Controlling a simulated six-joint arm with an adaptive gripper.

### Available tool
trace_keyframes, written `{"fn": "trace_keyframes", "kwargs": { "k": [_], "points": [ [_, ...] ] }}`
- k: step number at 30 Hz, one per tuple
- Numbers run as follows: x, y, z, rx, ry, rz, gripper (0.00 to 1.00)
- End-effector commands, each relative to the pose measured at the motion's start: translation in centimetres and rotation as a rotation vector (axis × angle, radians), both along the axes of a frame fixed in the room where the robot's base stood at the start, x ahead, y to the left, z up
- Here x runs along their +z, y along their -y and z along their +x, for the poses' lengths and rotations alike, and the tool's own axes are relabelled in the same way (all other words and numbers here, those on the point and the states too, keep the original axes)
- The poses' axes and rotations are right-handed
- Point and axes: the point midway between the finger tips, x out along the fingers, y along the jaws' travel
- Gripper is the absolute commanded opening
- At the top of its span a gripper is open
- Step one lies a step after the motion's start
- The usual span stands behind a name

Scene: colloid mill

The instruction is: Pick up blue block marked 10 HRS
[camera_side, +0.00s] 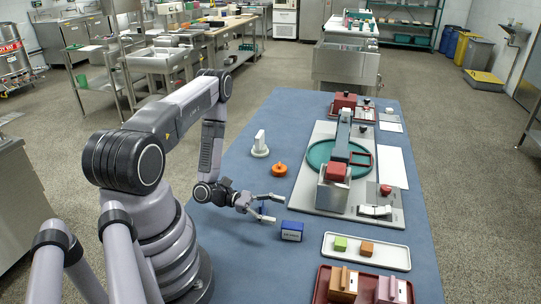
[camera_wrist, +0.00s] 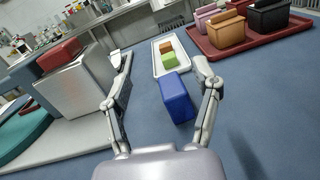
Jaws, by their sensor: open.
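The blue block (camera_side: 291,231) stands on the blue table, with small white marking on its near side in the side view that is too small to read. In the wrist view the blue block (camera_wrist: 177,98) shows ahead of my gripper, between the two spread fingers and closer to the right one. My gripper (camera_side: 270,209) is open and empty, low over the table just behind and left of the block in the side view. The gripper's two fingers also show in the wrist view (camera_wrist: 163,75). No contact with the block is visible.
A white tray (camera_side: 337,261) with a green block (camera_side: 340,244) and an orange block (camera_side: 366,249) lies right of the blue block. The mill's grey base (camera_side: 305,190) stands behind.

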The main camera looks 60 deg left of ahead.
Motion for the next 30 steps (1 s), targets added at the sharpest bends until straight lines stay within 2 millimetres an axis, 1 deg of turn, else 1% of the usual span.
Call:
{"fn": "trace_keyframes", "kwargs": {
  "k": [1, 3, 7, 11, 17, 24, 27, 30],
  "points": [
    [-1.5, 0.0, -0.5, 0.057, -0.030, -0.027, 0.63],
    [-2.8, -0.1, -0.8, 0.111, -0.053, -0.043, 0.63],
    [-3.8, -0.1, -1.1, 0.157, -0.073, -0.057, 0.63],
    [-4.0, 0.4, -0.6, 0.162, -0.078, -0.059, 0.63],
    [-4.0, 1.6, 0.7, 0.158, -0.077, -0.058, 0.63],
    [-4.0, 3.8, 3.2, 0.154, -0.076, -0.056, 0.63],
    [-4.0, 4.5, 4.1, 0.156, -0.076, -0.056, 0.63],
    [-3.9, 4.8, 4.4, 0.159, -0.075, -0.059, 0.63]
  ]
}}
